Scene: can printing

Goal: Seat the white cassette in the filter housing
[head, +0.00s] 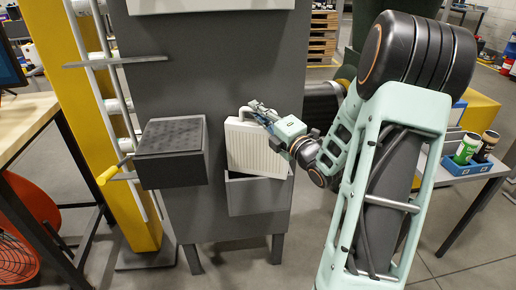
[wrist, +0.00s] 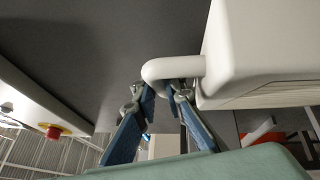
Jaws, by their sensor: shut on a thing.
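The white ribbed cassette (head: 255,150) is in the middle of the head view, slightly tilted. Its lower edge is at the mouth of the grey open-topped filter housing (head: 258,197); how far it reaches inside is hidden by the front wall. My gripper (head: 259,112) is at the cassette's top, shut on its curved handle. In the wrist view the blue fingers of my gripper (wrist: 160,97) close around the white handle (wrist: 172,68). The cassette body (wrist: 262,50) fills the upper right there.
A dark box with a grille top (head: 172,137) sticks out left of the housing. The grey machine panel (head: 205,75) stands behind both. A blue tray (head: 466,167) holding cans is on the right table.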

